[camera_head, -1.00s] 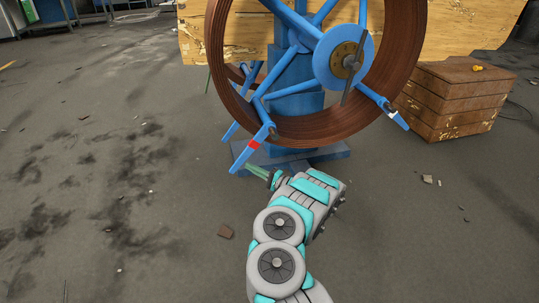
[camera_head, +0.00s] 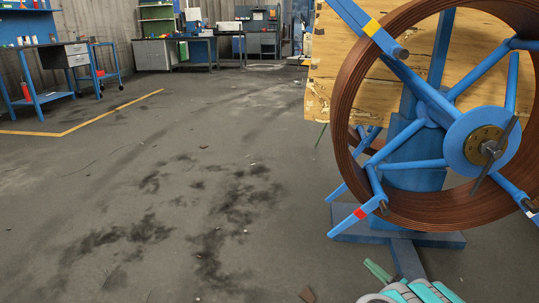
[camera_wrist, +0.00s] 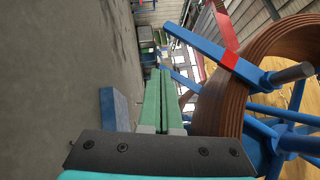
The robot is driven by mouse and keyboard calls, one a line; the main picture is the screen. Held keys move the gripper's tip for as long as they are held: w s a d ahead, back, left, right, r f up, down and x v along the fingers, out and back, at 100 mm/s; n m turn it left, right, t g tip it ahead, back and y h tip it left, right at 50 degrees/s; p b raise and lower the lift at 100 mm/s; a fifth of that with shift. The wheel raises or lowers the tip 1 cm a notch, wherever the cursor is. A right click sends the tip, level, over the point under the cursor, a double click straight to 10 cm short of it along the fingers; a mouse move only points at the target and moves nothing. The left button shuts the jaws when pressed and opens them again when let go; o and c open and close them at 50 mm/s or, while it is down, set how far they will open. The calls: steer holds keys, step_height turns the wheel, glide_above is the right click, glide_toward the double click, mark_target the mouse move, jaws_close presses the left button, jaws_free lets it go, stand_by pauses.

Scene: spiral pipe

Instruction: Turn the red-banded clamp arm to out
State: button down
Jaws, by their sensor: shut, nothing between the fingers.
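The red-banded clamp arm (camera_head: 345,226) is a blue bar with a red band at the lower left of the blue wheel (camera_head: 482,143). It slants down and left from the brown pipe coil (camera_head: 440,214), its free end projecting past the coil. In the wrist view the fingers (camera_wrist: 160,72) are together and empty. There the clamp arm (camera_wrist: 197,44) crosses at upper right, beyond and right of the fingertips.
A yellow-banded clamp arm (camera_head: 385,38) is at the wheel's upper left. The blue stand base (camera_head: 440,239) lies on the floor below the coil. A wooden panel (camera_head: 333,70) stands behind. The floor to the left is clear; workbenches (camera_head: 170,50) stand far back.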

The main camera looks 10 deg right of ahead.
steer(key=w+a+r+n+g+y, duration=0.2)
steer(key=w+a+r+g+y, duration=0.15)
steer(key=a+r, duration=0.6)
steer(key=w+a+r+n+g+y, duration=0.2)
steer(key=a+r+y, duration=0.3)
steer(key=a, duration=0.7)
steer(key=s+a+r+n+g, duration=0.4)
steer(key=s+a+r+g, duration=0.3)
steer(key=a, duration=0.3)
steer(key=s+a+r+n+g, duration=0.4)
steer(key=s+a+r+g, duration=0.3)
steer(key=a, duration=0.4)
steer(key=s+a+r+n+g+h, duration=0.15)
steer(key=s+h, duration=0.25)
steer(key=s, duration=0.5)
steer(key=s+a+n+g+h, duration=0.2)
steer(key=s+a+h, duration=0.15)
steer(key=s, duration=0.65)
steer(key=s+d+f+m+t+h, duration=0.1)
steer(key=s+d+f+t+h, duration=0.1)
steer(key=s+d+h, duration=0.5)
steer(key=s+d+f+t+h, duration=0.2)
steer(key=s+d+h, duration=0.2)
steer(key=s+d, duration=0.6)
step_height(320, 180, up, 14)
steer(key=w+p, duration=0.1)
steer(key=p, duration=1.3)
steer(key=shift+d, duration=0.25)
